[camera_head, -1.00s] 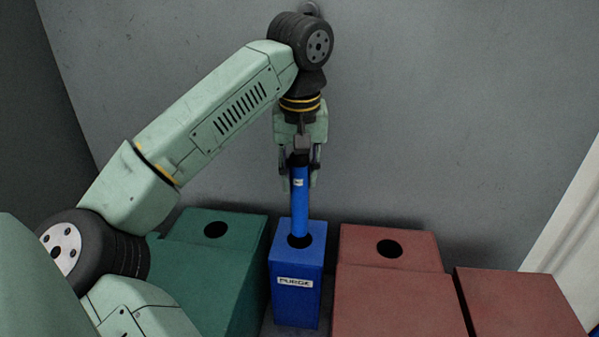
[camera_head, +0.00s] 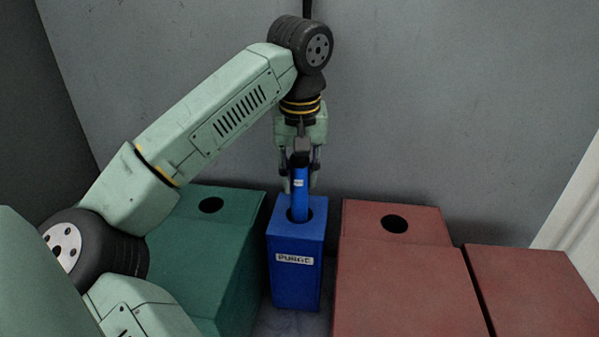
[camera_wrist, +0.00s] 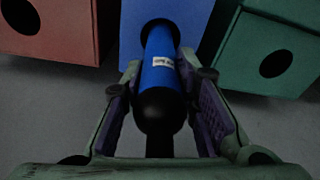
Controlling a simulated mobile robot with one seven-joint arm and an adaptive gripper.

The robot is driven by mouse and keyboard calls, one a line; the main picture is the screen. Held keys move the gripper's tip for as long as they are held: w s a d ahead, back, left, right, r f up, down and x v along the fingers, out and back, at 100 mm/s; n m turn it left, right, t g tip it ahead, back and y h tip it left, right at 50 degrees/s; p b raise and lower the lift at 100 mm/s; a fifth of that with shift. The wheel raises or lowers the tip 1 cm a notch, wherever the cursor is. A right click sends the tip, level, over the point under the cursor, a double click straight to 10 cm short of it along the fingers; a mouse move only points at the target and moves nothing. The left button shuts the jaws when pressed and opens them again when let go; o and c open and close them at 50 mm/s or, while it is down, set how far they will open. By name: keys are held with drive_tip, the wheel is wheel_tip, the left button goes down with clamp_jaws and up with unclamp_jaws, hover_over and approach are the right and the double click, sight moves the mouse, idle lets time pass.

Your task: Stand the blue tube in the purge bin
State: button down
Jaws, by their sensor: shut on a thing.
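The blue tube (camera_head: 300,196) is upright, its lower end inside the round hole in the top of the blue purge bin (camera_head: 297,258), which carries a "PURGE" label. My gripper (camera_head: 300,180) is shut on the tube's upper part, just above the bin. In the wrist view the tube (camera_wrist: 160,66) lies between my two fingers (camera_wrist: 163,100), its dark rounded end towards the camera and its far end in the bin's hole (camera_wrist: 190,18). The tube's lower end is hidden inside the bin.
A green box (camera_head: 225,240) with a round hole stands left of the bin. A red box (camera_head: 400,270) with a round hole stands to the right, with another red box (camera_head: 530,285) beyond it. A grey wall (camera_head: 450,90) rises close behind.

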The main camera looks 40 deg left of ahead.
sight(299, 159)
drive_tip(key=shift+f+b, duration=1.45)
drive_tip(key=shift+f, duration=1.65)
drive_tip(key=c, duration=1.2)
unclamp_jaws()
drive_tip(key=r, duration=0.8)
drive_tip(key=s+d+r, duration=0.1)
drive_tip(key=r, duration=0.3)
drive_tip(key=shift+s, duration=0.1)
